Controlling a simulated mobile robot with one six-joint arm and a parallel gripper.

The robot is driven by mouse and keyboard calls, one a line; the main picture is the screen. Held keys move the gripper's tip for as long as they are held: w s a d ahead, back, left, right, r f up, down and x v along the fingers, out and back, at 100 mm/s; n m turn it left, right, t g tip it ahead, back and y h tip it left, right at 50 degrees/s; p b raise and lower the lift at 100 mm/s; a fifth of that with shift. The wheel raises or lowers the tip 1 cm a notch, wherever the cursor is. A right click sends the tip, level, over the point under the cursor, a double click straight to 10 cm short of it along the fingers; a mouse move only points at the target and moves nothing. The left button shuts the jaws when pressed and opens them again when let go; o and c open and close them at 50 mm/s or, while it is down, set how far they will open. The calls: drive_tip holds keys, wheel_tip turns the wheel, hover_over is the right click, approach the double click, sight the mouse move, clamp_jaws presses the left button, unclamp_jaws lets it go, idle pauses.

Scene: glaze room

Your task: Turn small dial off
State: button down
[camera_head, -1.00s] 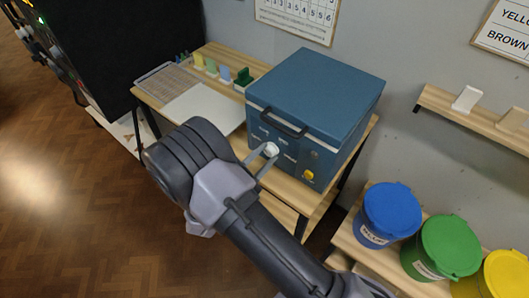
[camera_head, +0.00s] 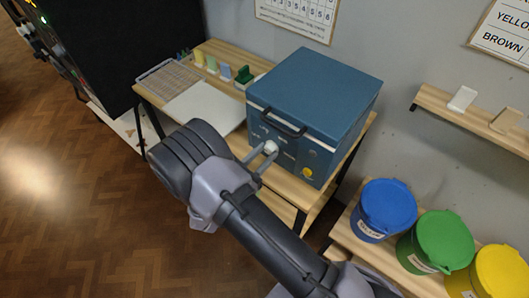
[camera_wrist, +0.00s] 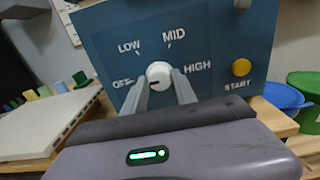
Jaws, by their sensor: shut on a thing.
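A small white dial (camera_wrist: 158,73) sits on the blue front panel (camera_wrist: 210,40) of a box-shaped kiln (camera_head: 315,90). OFF, LOW, MID and HIGH are printed around it. A small dark mark on the dial's lower left seems to face the OFF label (camera_wrist: 122,82). My gripper (camera_wrist: 161,78) is shut on the dial, one finger on each side, which hides part of its lower edge. In the head view, the dial (camera_head: 270,147) shows at the fingertips of my gripper (camera_head: 264,154).
A yellow START button (camera_wrist: 241,67) is right of the dial. A dark handle (camera_head: 284,125) runs above it. A white board (camera_head: 205,107) lies left of the kiln. Blue (camera_head: 388,206), green (camera_head: 443,240) and yellow (camera_head: 500,270) lidded buckets stand at the right.

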idle(0.5)
drive_tip(key=c, duration=1)
unclamp_jaws()
drive_tip(key=p+v, duration=0.2)
drive_tip(key=v, duration=1.5)
drive_tip(key=shift+s+a, duration=0.2)
